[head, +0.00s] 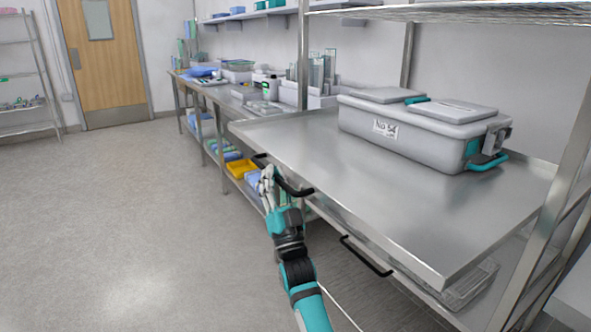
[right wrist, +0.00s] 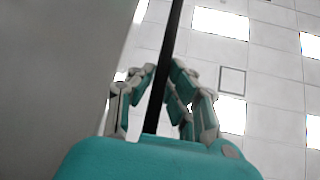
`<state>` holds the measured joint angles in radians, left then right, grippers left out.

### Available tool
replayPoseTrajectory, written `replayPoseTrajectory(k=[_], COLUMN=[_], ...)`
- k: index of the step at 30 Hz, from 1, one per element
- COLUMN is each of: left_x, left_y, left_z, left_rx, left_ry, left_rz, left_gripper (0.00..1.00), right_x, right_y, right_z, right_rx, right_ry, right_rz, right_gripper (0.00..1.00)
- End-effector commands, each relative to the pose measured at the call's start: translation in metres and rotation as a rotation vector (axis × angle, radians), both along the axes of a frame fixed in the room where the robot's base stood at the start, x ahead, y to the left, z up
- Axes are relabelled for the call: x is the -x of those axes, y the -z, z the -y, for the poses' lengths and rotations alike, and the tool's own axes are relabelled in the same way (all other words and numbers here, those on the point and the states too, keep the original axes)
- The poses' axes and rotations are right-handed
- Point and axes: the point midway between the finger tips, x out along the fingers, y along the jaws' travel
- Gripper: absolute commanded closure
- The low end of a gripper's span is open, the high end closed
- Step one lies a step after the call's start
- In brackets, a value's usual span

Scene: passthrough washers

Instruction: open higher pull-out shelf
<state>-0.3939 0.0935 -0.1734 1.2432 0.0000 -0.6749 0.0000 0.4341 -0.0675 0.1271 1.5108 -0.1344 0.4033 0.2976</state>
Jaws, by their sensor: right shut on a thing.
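The higher pull-out shelf (head: 300,143) is a wide steel surface that juts out past the rack's posts. A black handle (head: 294,188) shows below the left part of its front edge. My right gripper (head: 268,180) is at this handle, shut on it. In the right wrist view the handle (right wrist: 168,60) is a dark bar running between the fingers of my right gripper (right wrist: 165,95). A second black handle (head: 366,257) is farther right along the front, with nothing at it. My left gripper is out of view.
A grey lidded container (head: 420,130) with teal latches stands on the shelf. A clear bin (head: 468,288) is lower down at right. A steel side table (head: 215,92) with supplies stands beyond, yellow and blue bins below it. The floor (head: 120,220) at left is clear.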

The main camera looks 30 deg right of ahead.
Motion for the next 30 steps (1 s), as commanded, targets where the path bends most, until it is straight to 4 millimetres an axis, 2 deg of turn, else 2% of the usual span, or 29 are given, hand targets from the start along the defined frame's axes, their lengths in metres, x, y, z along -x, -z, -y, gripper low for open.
replayPoseTrajectory(k=[7,21,22,24,30], left_x=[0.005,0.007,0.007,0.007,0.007], left_y=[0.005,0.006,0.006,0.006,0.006], left_z=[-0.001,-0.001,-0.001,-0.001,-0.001], left_rx=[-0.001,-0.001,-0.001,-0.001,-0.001], left_ry=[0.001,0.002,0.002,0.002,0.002], left_rz=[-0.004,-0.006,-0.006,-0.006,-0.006], left_gripper=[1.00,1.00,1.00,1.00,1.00], right_x=[0.002,0.002,0.002,0.002,0.002], right_y=[0.005,0.005,0.005,0.005,0.003], right_z=[-0.023,-0.028,-0.028,-0.028,-0.028], right_rx=[-0.001,0.001,0.001,0.000,0.000], right_ry=[0.001,0.003,0.003,0.002,0.001], right_rz=[-0.008,-0.009,-0.009,-0.008,-0.003], right_gripper=[1.00,1.00,0.86,0.77,0.77])
